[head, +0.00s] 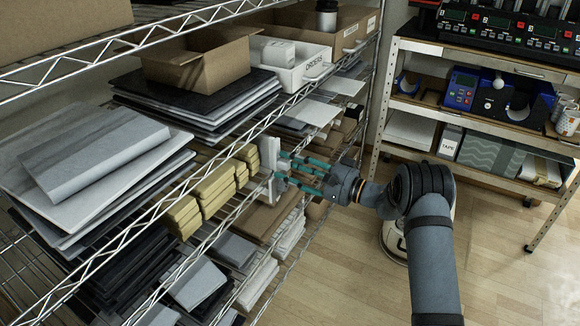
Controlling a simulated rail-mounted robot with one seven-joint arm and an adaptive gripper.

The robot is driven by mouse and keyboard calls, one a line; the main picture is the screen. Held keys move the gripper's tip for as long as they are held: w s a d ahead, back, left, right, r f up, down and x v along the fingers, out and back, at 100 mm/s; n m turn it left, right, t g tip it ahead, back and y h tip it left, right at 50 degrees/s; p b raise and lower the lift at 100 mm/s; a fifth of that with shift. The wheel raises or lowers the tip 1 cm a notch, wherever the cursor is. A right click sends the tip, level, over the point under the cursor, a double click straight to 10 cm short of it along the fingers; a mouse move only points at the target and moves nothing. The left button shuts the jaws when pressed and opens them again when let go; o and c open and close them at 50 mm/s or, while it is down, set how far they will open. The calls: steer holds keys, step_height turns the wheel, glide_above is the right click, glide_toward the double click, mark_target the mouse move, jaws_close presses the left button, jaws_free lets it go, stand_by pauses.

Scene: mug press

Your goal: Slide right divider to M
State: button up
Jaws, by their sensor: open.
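A white upright divider (267,152) stands on the middle wire shelf, just right of the stacks of yellow blocks (213,190). I take it for the right divider; no other divider is clearly visible. My gripper (284,168) reaches in from the right with its teal fingers pointing left at the divider. The fingers are spread apart, with their tips at or very close to its right side. I cannot tell whether they touch it. The fingers and shelf edge partly cover the divider's lower part. I cannot make out an M mark.
Wire shelf rails (150,222) run along the front of the stacks. Grey boards (92,160) lie at left, and an open cardboard box (196,60) sits on dark panels. A bench rack (470,100) with presses stands at right. The wooden floor (495,262) is clear.

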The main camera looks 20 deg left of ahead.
steer(key=shift+c, duration=0.8)
steer(key=c, duration=0.8)
jaws_close()
